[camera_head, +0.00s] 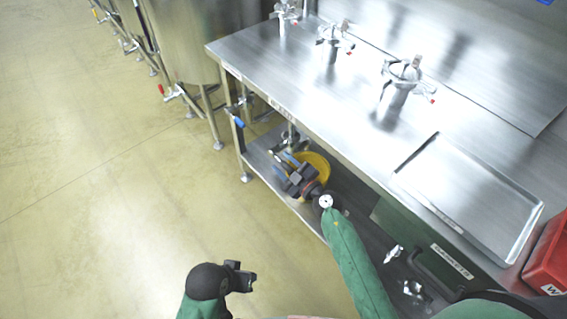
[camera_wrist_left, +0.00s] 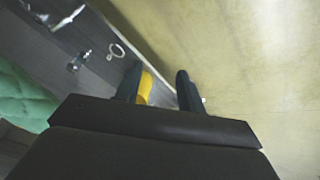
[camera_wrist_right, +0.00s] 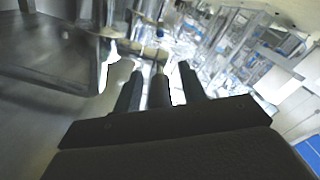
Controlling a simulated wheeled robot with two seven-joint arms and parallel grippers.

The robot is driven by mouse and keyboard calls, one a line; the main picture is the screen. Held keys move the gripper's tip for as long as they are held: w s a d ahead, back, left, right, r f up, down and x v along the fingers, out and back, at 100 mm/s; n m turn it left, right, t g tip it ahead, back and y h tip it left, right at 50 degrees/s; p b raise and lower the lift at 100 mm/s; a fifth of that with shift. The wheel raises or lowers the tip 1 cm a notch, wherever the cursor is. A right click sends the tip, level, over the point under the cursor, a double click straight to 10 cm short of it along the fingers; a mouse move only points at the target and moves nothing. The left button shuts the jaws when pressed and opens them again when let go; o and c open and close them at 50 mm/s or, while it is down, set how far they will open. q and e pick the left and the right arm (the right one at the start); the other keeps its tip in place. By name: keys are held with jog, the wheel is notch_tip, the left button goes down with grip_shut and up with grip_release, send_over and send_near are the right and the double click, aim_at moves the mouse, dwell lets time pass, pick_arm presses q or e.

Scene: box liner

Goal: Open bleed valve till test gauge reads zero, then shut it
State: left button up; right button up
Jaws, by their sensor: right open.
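A steel pipe fitting (camera_head: 289,136) hangs under the bench edge, above a yellow bucket (camera_head: 318,163). Another valve with a blue handle (camera_head: 239,122) sits by the bench's far leg. I cannot tell which is the bleed valve, and I can make out no gauge dial. My right gripper (camera_head: 290,165) is under the bench at the bucket, close below the hanging fitting, and hides part of both. In the right wrist view its fingers (camera_wrist_right: 160,85) are apart, with a dark upright piece showing between them. My left gripper (camera_head: 248,276) is open and empty over the floor.
Several clamp fittings with red-tipped handles, one at the front (camera_head: 402,72), stand on the steel bench (camera_head: 300,88). A shallow tray (camera_head: 470,185), a green case (camera_head: 425,262) and a red bin (camera_head: 548,262) are at right. Steel tanks (camera_head: 180,40) stand at far left. The floor is clear.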

jog(key=shift+w+a, duration=0.15)
jog(key=shift+w, duration=0.05)
